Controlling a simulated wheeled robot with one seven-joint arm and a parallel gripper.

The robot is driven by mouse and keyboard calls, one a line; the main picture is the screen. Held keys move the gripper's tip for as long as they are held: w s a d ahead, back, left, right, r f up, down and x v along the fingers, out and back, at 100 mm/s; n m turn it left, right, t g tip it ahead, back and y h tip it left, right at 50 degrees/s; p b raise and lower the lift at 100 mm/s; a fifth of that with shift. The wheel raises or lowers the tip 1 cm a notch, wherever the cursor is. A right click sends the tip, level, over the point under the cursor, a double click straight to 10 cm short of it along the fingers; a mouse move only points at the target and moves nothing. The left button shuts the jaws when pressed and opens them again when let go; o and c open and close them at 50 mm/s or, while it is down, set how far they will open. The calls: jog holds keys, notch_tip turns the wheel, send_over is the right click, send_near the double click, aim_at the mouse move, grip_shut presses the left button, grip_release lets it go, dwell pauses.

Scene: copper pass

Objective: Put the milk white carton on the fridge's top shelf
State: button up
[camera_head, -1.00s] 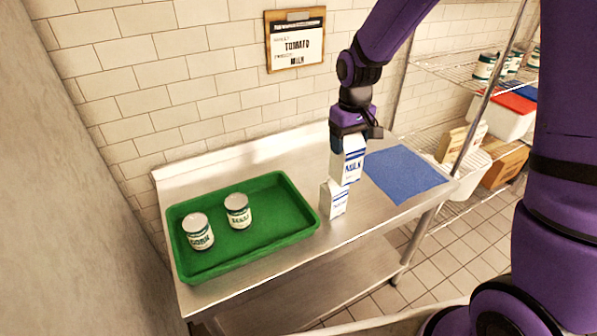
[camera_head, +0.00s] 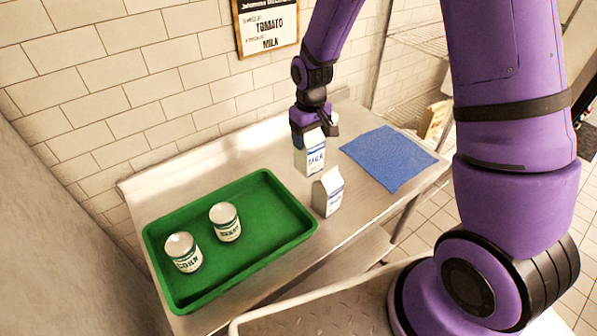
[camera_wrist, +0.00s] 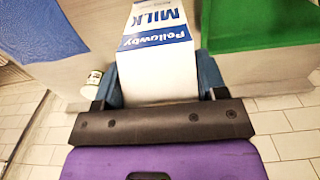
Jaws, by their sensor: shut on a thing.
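A white milk carton with blue bands (camera_head: 312,158) is between the fingers of my gripper (camera_head: 314,136), which is shut on its top. In the wrist view the carton (camera_wrist: 160,50) shows its blue "MILK" lettering between the two fingers (camera_wrist: 158,88). It is upright over the steel table; I cannot tell whether its base touches the surface. A second, smaller-looking white and blue carton (camera_head: 328,192) stands on the table just in front and to the right of it. No fridge or fridge shelf is in view.
A green tray (camera_head: 290,243) with two cans, one labelled corn (camera_head: 183,254), is on the left of the table. A blue mat (camera_head: 388,158) lies on the right. Wire shelving (camera_head: 420,40) stands at the back right.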

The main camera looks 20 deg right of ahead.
aim_at(309, 162)
jog(key=shift+f, duration=4.6)
jog(key=shift+f, duration=0.1)
jog(key=o, duration=1.7)
